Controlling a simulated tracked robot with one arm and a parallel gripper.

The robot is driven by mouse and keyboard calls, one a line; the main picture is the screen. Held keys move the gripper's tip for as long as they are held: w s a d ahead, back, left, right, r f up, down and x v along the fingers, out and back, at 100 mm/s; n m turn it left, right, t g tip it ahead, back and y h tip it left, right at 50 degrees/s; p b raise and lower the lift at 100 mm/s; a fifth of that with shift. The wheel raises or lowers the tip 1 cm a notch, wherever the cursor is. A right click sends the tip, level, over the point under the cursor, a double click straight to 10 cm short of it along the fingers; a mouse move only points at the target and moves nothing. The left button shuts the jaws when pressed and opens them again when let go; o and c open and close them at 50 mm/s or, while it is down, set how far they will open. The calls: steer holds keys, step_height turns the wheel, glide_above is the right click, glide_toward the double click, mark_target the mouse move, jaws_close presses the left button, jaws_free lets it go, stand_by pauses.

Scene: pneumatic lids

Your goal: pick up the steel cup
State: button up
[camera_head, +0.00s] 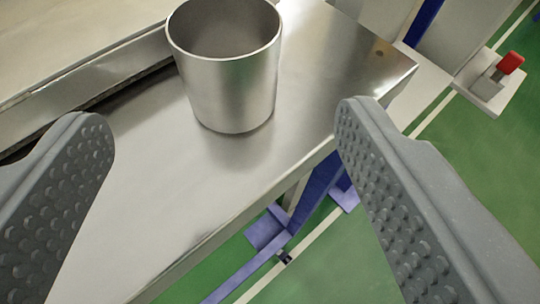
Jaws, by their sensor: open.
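The steel cup (231,92) stands upright on a shiny metal table (160,215), at the top middle of the picture. It is open at the top and looks empty inside; its rim is slightly cut by the top edge of the frame. My gripper (220,125) is open, with one grey studded finger at the left and the other at the right. The cup shows between and beyond the fingertips, and neither finger appears to touch it.
A raised metal edge (95,70) runs behind the cup on the left. The table's front edge drops to a green floor (335,265) with blue supports (315,190). A red knob (510,62) on a pale bracket stands at the upper right.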

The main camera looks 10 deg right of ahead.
mark_target(232, 66)
steer(key=x, duration=0.7)
steer(key=shift+w+d+f+b, duration=0.1)
steer(key=shift+w+f+b, duration=0.05)
steer(key=shift+w+b, duration=0.15)
steer(key=shift+f+x, duration=0.15)
steer(key=shift+x, duration=1.35)
steer(key=shift+f+x, duration=0.1)
steer(key=shift+x, duration=1.45)
steer(key=shift+s, duration=0.15)
steer(key=c, duration=0.8)
